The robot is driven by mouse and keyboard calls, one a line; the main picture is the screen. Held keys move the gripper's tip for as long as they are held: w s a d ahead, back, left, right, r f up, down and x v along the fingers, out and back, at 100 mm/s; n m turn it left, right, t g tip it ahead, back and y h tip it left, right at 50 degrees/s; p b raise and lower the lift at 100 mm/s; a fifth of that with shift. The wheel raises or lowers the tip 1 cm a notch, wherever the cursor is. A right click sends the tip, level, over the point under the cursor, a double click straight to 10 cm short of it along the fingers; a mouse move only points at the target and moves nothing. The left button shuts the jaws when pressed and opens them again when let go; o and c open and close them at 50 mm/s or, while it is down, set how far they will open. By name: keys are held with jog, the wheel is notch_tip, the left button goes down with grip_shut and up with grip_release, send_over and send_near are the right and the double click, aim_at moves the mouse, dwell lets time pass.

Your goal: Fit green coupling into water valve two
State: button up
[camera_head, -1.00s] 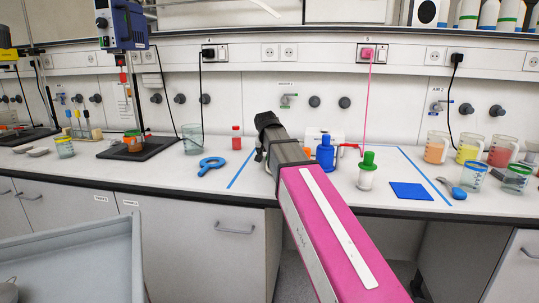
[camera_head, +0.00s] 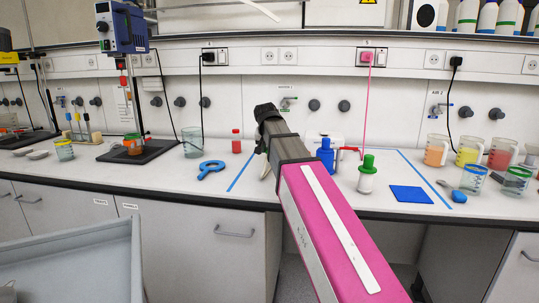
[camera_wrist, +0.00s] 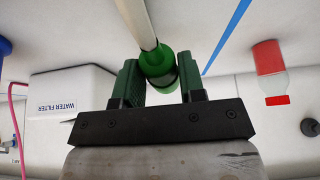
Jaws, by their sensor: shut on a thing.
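My gripper (camera_wrist: 160,80) is shut on a green coupling (camera_wrist: 160,66) with a pale tube (camera_wrist: 139,20) running from it. Its two dark green fingers sit on either side of the coupling in the wrist view.
A red-capped bottle (camera_head: 236,140) stands left of my arm, beside a blue ring tool (camera_head: 210,169). The white water filter box (camera_wrist: 72,108), a blue bottle (camera_head: 326,155) and a green-topped bottle (camera_head: 367,174) stand to the right.

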jog(key=shift+r, duration=0.4)
jog(key=w+d+r+y, duration=0.2)
jog(key=w+d+r, duration=0.1)
jog(key=w+r, duration=0.3)
jog(key=w+d+r+m+t+y, duration=0.1)
jog(key=w+d+r+y, duration=0.2)
jog(key=w+r, duration=0.4)
jog(key=shift+w+d+y, duration=0.3)
jog(key=shift+w, duration=0.3)
jog(key=shift+w+d, duration=0.2)
jog(key=shift+w, duration=0.5)
jog(key=shift+w+d, duration=0.2)
jog(key=shift+w, duration=0.55)
jog(key=shift+w+d, duration=0.2)
jog(key=shift+w, duration=0.5)
jog(key=shift+w+d+r, duration=0.1)
jog(key=shift+w+d, duration=0.2)
jog(key=shift+w, duration=0.7)
jog(key=shift+w+d, duration=0.25)
jog(key=shift+w, duration=0.75)
jog(key=o, duration=1.1)
jog(key=shift+o, duration=0.2)
